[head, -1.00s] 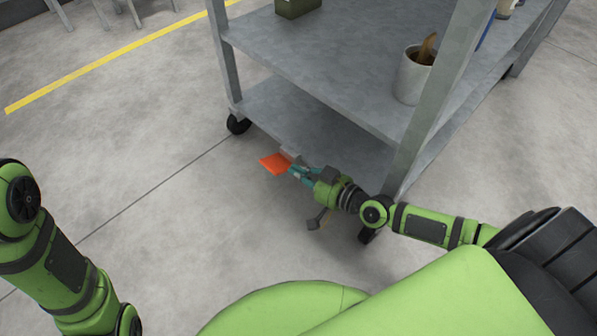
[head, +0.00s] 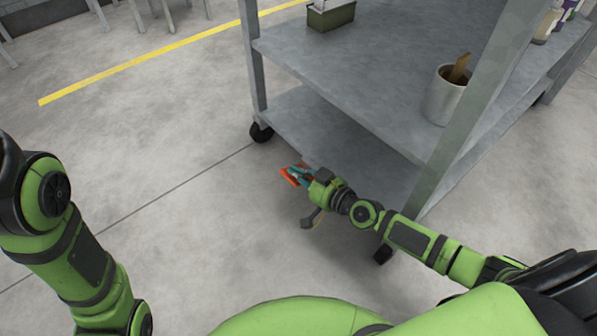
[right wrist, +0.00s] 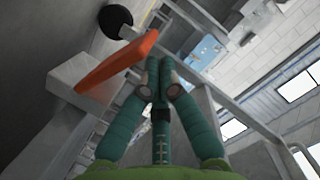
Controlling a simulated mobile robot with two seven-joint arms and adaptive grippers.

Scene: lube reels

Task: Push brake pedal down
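The orange brake pedal (head: 287,180) sits low at the near corner of the cart, partly hidden by my right gripper in the head view. In the right wrist view the pedal (right wrist: 120,62) is a tilted orange plate beside a grey block. My right gripper (head: 294,175) has its teal fingers over the pedal in the head view. In the right wrist view the fingertips (right wrist: 160,62) are close together, with nothing between them, just right of the pedal. Whether they touch it I cannot tell. My left gripper is out of view.
The grey shelf cart (head: 370,85) stands on a black caster (head: 261,132), with its post (head: 462,130) near my right forearm. A cup (head: 446,95) and a green box (head: 331,17) rest on its shelf. Open concrete floor lies to the left.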

